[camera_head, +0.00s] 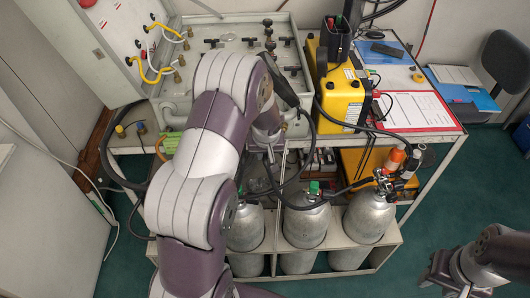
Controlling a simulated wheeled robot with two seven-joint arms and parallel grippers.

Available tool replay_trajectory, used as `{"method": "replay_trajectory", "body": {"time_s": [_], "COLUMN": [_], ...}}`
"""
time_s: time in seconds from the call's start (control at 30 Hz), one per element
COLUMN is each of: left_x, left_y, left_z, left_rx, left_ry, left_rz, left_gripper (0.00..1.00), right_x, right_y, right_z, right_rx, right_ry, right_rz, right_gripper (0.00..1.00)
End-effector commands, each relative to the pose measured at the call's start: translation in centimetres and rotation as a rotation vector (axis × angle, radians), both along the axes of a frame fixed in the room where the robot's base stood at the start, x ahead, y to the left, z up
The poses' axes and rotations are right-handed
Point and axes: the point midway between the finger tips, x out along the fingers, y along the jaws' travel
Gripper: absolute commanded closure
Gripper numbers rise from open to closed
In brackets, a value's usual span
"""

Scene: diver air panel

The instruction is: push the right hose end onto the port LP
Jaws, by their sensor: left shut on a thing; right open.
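The grey air panel (222,32) with several dark valves and brass fittings is at the top centre. I cannot read its port labels, so I cannot tell which port is LP. My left arm comes up in front of the panel and hides its lower middle. My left gripper (268,150) points down at the panel's front edge and is shut on what looks like a black hose (287,200). The held end is hidden. The hose runs below it toward the cylinders. My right gripper (437,270) is open and empty at the lower right, away from the panel.
Several grey cylinders (368,217) stand in a rack below the bench. A yellow case (340,92) and a red-edged clipboard (416,110) lie right of the panel. An open white lid (97,45) with yellow hoses is at left. The green floor (450,210) at right is clear.

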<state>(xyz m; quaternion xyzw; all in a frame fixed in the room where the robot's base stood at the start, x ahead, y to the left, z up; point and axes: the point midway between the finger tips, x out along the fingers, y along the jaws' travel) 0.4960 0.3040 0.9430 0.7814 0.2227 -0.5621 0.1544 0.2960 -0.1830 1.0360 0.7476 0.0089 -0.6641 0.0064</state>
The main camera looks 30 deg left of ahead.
Motion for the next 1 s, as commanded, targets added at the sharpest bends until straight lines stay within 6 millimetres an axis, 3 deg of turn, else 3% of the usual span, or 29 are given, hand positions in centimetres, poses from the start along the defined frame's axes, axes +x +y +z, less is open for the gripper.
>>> {"method": "replay_trajectory", "body": {"time_s": [1.0], "left_x": [1.4], "left_y": [0.8], "left_z": [0.1], "left_rx": [0.000], "left_ry": [-0.001], "left_rz": [0.001], "left_gripper": [1.00], "right_x": [0.0], "right_y": [0.0], "right_z": [1.0], "right_rx": [0.000], "right_ry": [0.000], "right_rz": [0.000], "right_gripper": [0.57]}}
